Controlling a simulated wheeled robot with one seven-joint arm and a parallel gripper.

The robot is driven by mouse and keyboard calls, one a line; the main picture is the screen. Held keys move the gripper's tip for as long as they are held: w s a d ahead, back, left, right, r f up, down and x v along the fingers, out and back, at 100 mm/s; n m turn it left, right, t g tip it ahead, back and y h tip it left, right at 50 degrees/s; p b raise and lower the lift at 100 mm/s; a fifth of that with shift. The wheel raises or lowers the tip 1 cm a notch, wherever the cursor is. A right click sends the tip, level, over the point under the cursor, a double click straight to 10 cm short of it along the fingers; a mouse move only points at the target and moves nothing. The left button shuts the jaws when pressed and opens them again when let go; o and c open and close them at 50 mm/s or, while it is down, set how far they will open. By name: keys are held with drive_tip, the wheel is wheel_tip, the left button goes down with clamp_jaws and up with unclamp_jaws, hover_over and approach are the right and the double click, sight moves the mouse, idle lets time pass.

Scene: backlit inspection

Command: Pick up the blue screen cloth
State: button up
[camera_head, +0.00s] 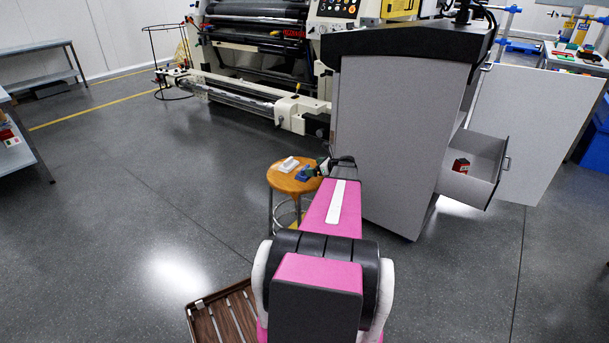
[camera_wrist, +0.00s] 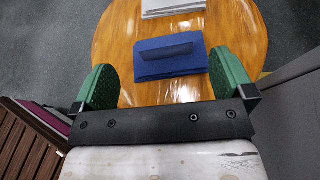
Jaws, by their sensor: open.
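The blue screen cloth (camera_wrist: 170,57) lies folded on the round wooden stool (camera_wrist: 112,45). In the wrist view it sits between and a little beyond the two green fingertips of my gripper (camera_wrist: 162,75). My gripper is open and nothing is between its fingers. In the head view the cloth (camera_head: 303,173) is a small blue patch on the stool top (camera_head: 283,184), partly hidden by my gripper (camera_head: 320,168). I cannot tell the height of the fingers above the stool.
A white item (camera_head: 289,164) lies on the stool beyond the cloth. A grey cabinet (camera_head: 395,140) stands close on the right, with an open drawer (camera_head: 478,167) holding a red item. A brown slatted tray (camera_head: 222,316) is at the front.

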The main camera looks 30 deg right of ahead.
drive_tip(key=x, duration=0.6)
drive_tip(key=shift+w+d+f, duration=0.2)
drive_tip(key=shift+w+f, duration=0.05)
drive_tip(key=shift+f, duration=0.05)
drive_tip(key=c, duration=1)
